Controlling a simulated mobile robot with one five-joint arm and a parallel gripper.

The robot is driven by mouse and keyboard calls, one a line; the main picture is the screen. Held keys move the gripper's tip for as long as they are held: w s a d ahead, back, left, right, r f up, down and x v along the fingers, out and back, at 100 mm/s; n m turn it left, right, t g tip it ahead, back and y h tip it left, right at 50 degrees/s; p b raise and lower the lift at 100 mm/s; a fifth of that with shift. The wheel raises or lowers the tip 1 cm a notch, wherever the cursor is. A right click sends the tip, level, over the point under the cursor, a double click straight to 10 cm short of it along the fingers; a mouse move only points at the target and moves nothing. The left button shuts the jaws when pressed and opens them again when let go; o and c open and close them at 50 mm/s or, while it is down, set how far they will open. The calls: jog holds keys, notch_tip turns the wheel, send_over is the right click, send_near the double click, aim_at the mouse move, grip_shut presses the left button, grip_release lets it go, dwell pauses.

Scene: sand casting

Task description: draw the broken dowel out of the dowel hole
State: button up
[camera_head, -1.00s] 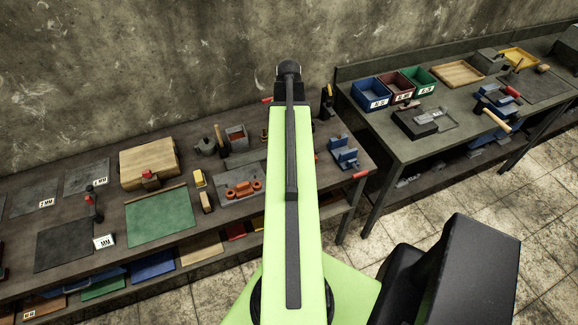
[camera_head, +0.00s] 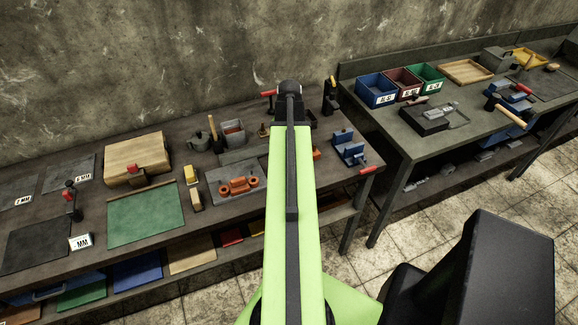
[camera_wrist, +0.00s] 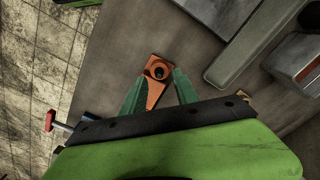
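In the wrist view a small orange block (camera_wrist: 151,92) with a round dark hole (camera_wrist: 158,69) lies on the grey bench top. The hole looks dark inside; I cannot make out a broken dowel in it. My gripper (camera_wrist: 158,77) is open, with its two green fingers apart, one on each side of the block. I cannot tell whether the fingers touch it or how high they are above the bench. In the head view my arm hides the gripper, and a bit of orange (camera_head: 317,153) shows just right of the arm.
A blue vise (camera_head: 349,148) with a red handle stands right of the arm. A grey plate with orange castings (camera_head: 238,187) and a green mat (camera_head: 146,213) lie to the left. In the wrist view a long grey bar (camera_wrist: 250,47) lies right of the block, and the bench edge runs left.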

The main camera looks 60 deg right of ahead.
notch_tip(320, 180, down, 3)
jog(key=shift+f+b, duration=0.1)
jog(key=shift+b, duration=0.75)
jog(key=shift+r, duration=0.25)
grip_shut()
notch_tip(320, 180, up, 5)
jog(key=p, duration=0.5)
jog(key=shift+r+p, duration=0.2)
jog(key=shift+p, duration=0.2)
jog(key=s+d+r+p, duration=0.1)
jog(key=s+r+p, duration=0.7)
jog(key=s, duration=0.3)
jog(key=shift+s+d+r+p, duration=0.25)
jog(key=shift+r+p, duration=0.05)
